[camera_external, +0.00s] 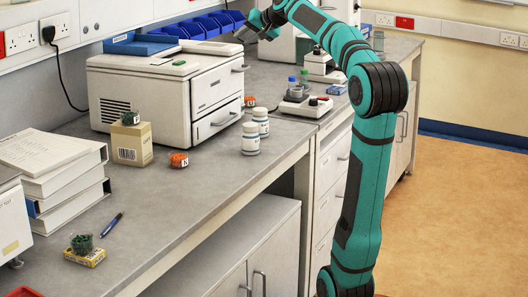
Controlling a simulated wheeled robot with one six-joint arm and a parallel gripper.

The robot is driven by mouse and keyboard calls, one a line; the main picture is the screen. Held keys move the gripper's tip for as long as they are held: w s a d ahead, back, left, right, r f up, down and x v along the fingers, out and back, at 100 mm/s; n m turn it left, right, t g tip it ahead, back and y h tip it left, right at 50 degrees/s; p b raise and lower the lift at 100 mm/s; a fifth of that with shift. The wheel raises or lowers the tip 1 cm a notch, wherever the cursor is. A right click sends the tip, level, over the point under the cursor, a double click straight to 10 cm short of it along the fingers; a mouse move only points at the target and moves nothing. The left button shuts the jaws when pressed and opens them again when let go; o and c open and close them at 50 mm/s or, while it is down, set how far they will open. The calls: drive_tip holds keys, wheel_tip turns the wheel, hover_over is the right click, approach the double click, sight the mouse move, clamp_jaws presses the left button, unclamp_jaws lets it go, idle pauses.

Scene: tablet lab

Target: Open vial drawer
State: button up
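A white benchtop unit (140,95) stands on the grey bench, with two drawers in its right-hand front. The upper drawer (215,87) has a bar handle (240,69) near its top right. The lower drawer (214,122) has a bar handle (225,119) across its front. Both drawers look shut or nearly so. Which one is the vial drawer cannot be told. My gripper (244,34) is above and behind the unit's right end, apart from both handles. Its fingers are small and dark here, and whether they are open cannot be told.
Two white bottles (251,138) stand in front of the drawers, near the bench edge. An orange-lidded jar (179,160) and a cardboard box (132,143) stand at the unit's left front. A small device (305,105) with bottles is to the right. Blue bins (205,25) line the wall.

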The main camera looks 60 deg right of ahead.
drive_tip(key=s+d+f+m+t+y, duration=0.15)
drive_tip(key=s+d, duration=0.45)
drive_tip(key=d, duration=1.1)
drive_tip(key=s+d+m, duration=0.3)
drive_tip(key=s+d, duration=0.2)
drive_tip(key=d, duration=1.2)
drive_tip(key=s+d+f+m+t, duration=0.1)
drive_tip(key=s+d+f, duration=0.1)
drive_tip(key=s+d, duration=1)
drive_tip(key=s+d+f+m+t, duration=0.15)
drive_tip(key=s+d, duration=0.55)
drive_tip(key=s, duration=0.8)
wheel_tip(320, 180, down, 47)
drive_tip(key=r+x, duration=0.1)
drive_tip(key=x, duration=1.6)
drive_tip(key=shift+w+a+y, duration=0.3)
drive_tip(key=shift+a+y, duration=0.05)
drive_tip(key=shift+f, duration=0.1)
clamp_jaws()
